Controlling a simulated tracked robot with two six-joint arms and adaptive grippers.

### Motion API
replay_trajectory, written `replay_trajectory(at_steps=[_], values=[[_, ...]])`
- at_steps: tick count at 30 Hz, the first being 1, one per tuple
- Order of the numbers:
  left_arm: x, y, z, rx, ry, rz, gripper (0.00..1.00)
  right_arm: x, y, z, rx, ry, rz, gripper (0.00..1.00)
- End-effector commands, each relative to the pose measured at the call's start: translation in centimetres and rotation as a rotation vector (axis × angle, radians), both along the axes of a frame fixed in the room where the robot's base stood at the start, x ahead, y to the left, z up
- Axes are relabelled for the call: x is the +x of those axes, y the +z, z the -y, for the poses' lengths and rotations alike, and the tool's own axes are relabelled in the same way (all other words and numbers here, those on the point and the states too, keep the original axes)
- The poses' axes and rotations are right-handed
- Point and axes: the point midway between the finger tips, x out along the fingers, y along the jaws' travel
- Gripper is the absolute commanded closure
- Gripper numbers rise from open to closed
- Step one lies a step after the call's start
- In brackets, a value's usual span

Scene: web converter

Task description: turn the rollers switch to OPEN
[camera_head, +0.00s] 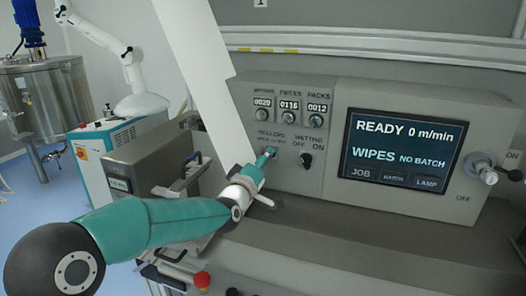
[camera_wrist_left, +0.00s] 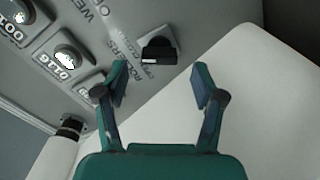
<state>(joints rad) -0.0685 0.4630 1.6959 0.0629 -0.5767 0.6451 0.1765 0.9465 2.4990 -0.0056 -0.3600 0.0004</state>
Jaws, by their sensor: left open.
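The rollers switch (camera_wrist_left: 158,50) is a black knob with a white mark, on the grey panel beside the ROLLERS lettering in the left wrist view. Its setting is too small to read. In the head view my left gripper hides this knob below the ROLLERS label. My left gripper (camera_head: 267,154) reaches the panel from the left. In the wrist view my left gripper (camera_wrist_left: 158,77) is open, its two fingertips apart, with the knob just beyond and between them. I see no clear contact. My right gripper is not in view.
The wetting switch (camera_head: 306,159) is close to the right of my gripper. Counters with knobs (camera_head: 289,120) sit above, and a lit display (camera_head: 402,152) reads READY. A lever (camera_head: 490,172) is at the far right. A white sloping panel (camera_head: 207,80) stands left of the console.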

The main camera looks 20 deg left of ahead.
Motion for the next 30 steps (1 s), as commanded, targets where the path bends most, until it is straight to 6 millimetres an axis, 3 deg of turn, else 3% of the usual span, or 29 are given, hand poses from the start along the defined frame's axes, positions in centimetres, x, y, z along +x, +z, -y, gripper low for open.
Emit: replay_trajectory(at_steps=[7, 19, 29, 30], values=[[2.9, 0.1, 0.1, 0.000, 0.001, -0.001, 0.31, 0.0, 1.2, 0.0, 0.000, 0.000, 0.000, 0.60], [3.4, 0.0, 0.1, 0.000, 0.000, 0.000, 0.33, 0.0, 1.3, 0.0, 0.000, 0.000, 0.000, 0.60], [3.4, -0.1, 0.1, 0.000, 0.001, -0.001, 0.88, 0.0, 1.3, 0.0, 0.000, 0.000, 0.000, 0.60], [3.4, -0.1, -1.1, 0.000, 0.006, -0.001, 0.91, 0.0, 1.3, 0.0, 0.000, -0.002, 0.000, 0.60]])
